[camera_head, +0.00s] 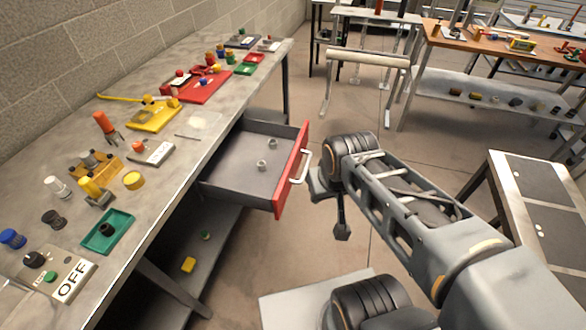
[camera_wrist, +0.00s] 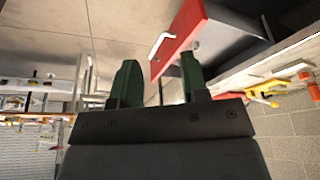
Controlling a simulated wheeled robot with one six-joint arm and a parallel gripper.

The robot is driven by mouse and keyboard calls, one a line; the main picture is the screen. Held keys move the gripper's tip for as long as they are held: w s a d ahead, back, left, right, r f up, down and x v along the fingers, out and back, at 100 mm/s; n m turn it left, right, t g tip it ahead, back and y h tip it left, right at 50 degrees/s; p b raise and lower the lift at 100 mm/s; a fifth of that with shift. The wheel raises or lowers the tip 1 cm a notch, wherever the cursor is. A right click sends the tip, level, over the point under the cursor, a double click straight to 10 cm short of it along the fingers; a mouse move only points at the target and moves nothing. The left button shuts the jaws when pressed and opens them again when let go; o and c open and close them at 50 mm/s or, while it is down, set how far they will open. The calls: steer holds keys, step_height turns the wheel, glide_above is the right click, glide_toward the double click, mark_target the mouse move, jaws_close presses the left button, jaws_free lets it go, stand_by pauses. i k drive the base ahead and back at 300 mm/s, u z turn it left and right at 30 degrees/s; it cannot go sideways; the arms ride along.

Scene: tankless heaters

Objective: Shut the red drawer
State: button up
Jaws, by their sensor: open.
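The red drawer (camera_head: 292,170) hangs under the left workbench and is pulled well out, with a red front, a white handle (camera_head: 302,167) and a grey inside. A few small grey parts lie in it. My gripper (camera_head: 328,205) is just to the right of the red front, apart from it as far as I can tell. In the wrist view, my open gripper (camera_wrist: 158,84) shows two dark green fingers with nothing between them. The red front (camera_wrist: 181,38) and its handle (camera_wrist: 161,44) show just beyond the fingertips, upper right of centre.
The workbench (camera_head: 213,150) carries tools, trays and an "OFF" switch box (camera_head: 65,275). A lower shelf (camera_head: 205,245) holds small yellow and green parts. A grey-topped table (camera_head: 535,195) stands at the right.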

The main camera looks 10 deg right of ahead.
mark_target(232, 174)
steer(key=k, duration=0.5)
steer(key=u, duration=0.7)
steer(key=i, duration=0.8)
steer(key=z, duration=0.7)
